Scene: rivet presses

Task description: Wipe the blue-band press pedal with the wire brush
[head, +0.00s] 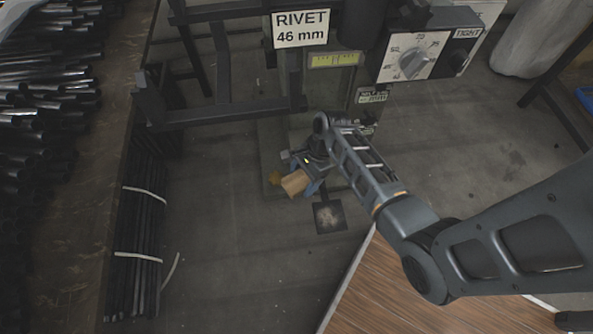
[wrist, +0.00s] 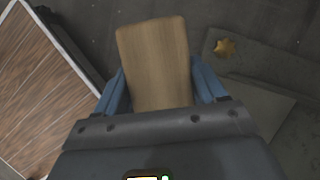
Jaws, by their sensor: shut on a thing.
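My gripper (head: 304,184) has blue fingers and is shut on a tan wooden block (head: 294,183), which I take as the wire brush's body. The wrist view shows this wooden body (wrist: 155,62) between both fingers; no bristles show. A dark square pedal (head: 329,217) with a pale worn patch lies low in front of the press, just below and right of my gripper in the head view. The brush appears apart from the pedal. The press (head: 275,130) has a yellow-green strip (head: 333,60); no blue band shows.
The press has a "RIVET 46 mm" sign (head: 301,28) and a dial box (head: 412,58). A dark metal frame (head: 221,112) stands left of it. Bundled rods (head: 137,235) are at left. A wooden board (head: 420,290) is lower right. A gold star-shaped piece (wrist: 225,47) is near the brush.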

